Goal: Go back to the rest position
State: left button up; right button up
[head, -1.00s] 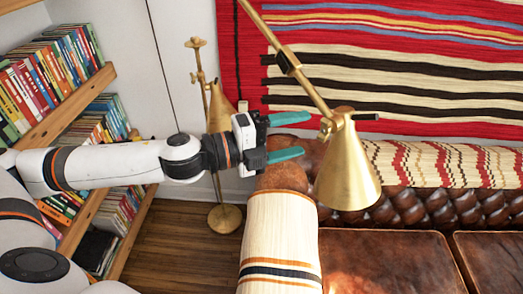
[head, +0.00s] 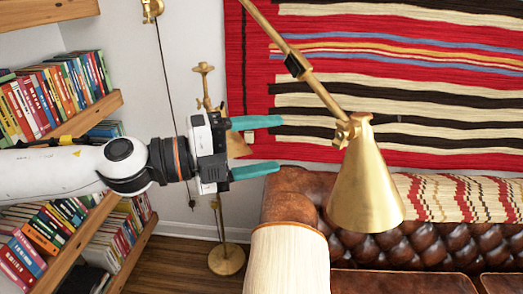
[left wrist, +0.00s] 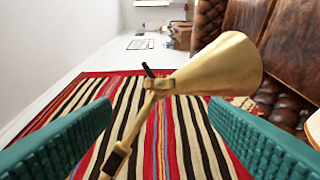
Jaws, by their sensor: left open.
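My left gripper (head: 256,147) is open and empty, with its two teal fingers apart and pointing right in the head view. In the left wrist view its fingers (left wrist: 160,140) stand at either side with nothing held between them. A brass lamp (head: 366,185) with a cone shade hangs to the right of the fingertips, apart from them in the head view. The lamp's shade (left wrist: 222,75) also shows ahead in the left wrist view. My right gripper is not in view.
A brown leather sofa (head: 400,283) stands below right. A striped red textile (head: 420,70) hangs on the wall behind. Bookshelves (head: 75,125) fill the left side, near my left arm. A second brass lamp with a round base (head: 227,259) stands behind the gripper.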

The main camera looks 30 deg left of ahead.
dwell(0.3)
pick_arm(q)
jog(key=w+a+f+n+t+y, duration=0.6)
jog(key=w+a+f+n, duration=0.5)
jog(key=w+a+f, duration=0.6)
jog(key=s+a+f+n+g+y, duration=0.1)
jog(key=a+f+n+g+y, duration=0.25)
jog(key=f, duration=1.05)
jog(key=a+f+n+g+y, duration=0.2)
jog(key=f+n+y, duration=0.15)
jog(key=f, duration=0.95)
jog(key=s+d+f+n+g, duration=0.2)
jog(key=s+f+g, duration=0.1)
jog(key=s+f, duration=0.9)
jog(key=s+d+f+n+g, duration=0.25)
jog(key=s+f, duration=0.65)
jog(key=f, duration=0.7)
jog(key=s+d+f+g, duration=0.2)
jog(key=s+d+f, duration=0.2)
jog(key=s, duration=0.5)
jog(key=s+d+f+n+g, duration=0.1)
jog(key=s+d+f, duration=0.3)
jog(key=s, duration=0.6)
jog(key=s+d+f+n+g+b, duration=0.1)
jog(key=s+d+f+g, duration=0.2)
jog(key=s, duration=0.6)
jog(key=d+f, duration=0.2)
jog(key=d, duration=0.1)
jog(key=shift+s+d+g, duration=0.15)
jog(key=shift+g, duration=0.15)
